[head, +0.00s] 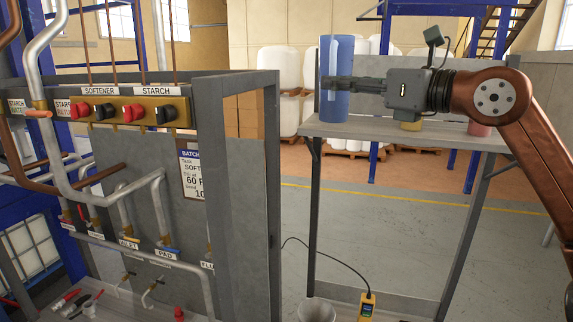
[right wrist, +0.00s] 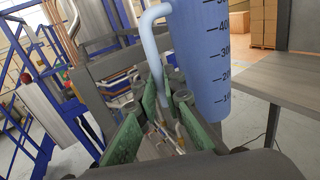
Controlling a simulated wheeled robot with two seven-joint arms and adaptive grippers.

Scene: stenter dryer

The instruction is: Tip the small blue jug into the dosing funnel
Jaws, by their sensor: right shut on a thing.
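In the right wrist view the handle runs down between the green finger pads. I cannot tell whether the jug's base touches the shelf. A pale round open rim, perhaps the dosing funnel (head: 317,311), is cut off at the bottom edge. My left gripper is out of view.
A grey panel frame (head: 240,150) with knobs and pipes stands at left.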

